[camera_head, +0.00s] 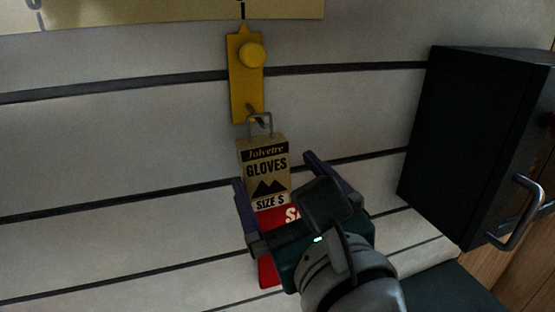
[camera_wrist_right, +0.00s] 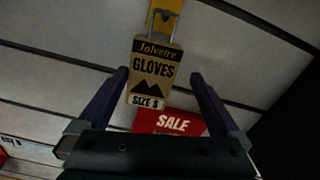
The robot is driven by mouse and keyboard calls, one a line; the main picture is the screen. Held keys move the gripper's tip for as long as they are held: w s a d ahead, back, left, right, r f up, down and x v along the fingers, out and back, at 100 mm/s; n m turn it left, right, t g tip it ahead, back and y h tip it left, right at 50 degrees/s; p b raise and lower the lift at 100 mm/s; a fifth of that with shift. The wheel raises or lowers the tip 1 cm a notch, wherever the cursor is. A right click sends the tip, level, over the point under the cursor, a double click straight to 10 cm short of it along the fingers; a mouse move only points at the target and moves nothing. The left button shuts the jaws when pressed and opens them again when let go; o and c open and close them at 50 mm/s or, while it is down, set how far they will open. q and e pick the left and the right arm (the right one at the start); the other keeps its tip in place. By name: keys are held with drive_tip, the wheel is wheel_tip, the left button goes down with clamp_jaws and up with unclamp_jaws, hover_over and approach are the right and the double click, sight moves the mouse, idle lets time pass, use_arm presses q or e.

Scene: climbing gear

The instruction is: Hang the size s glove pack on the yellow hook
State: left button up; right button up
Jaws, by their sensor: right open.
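The size S glove pack (camera_head: 265,173) is a tan and black card with a wire loop at its top. Its loop is at the peg of the yellow hook (camera_head: 241,90), and the pack hangs upright below it against the slatted wall. In the right wrist view the pack (camera_wrist_right: 153,72) hangs below the lower end of the yellow hook (camera_wrist_right: 163,17). My right gripper (camera_head: 270,168) is open, its purple fingers on either side of the pack's lower part with gaps visible in the right wrist view. My left gripper is not in view.
A red sale sign (camera_head: 268,270) is on the wall below the pack, partly hidden by my right gripper. A dark cabinet (camera_head: 465,140) with a metal handle stands at the right. The wall left of the hook is clear.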

drive_tip(key=v, duration=1)
drive_tip(key=d+f+m+g+h, duration=0.1)
drive_tip(key=d+m+g+h, duration=0.3)
drive_tip(key=d+m+h, duration=1.05)
drive_tip(key=s+f+m+g+y+p, duration=0.1)
drive_tip(key=s+f+m+g+y, duration=0.2)
drive_tip(key=s+m+g+y, duration=0.7)
drive_tip(key=s+f+m+h+p, duration=0.1)
drive_tip(key=s+f+m, duration=0.3)
drive_tip(key=m, duration=1.2)
wheel_tip(320, 180, up, 39)
drive_tip(key=s+p, duration=0.1)
drive_tip(key=p, duration=3.7)
drive_tip(key=shift+f, duration=0.2)
drive_tip(key=shift+s+n, duration=0.15)
drive_tip(key=shift+n, duration=0.1)
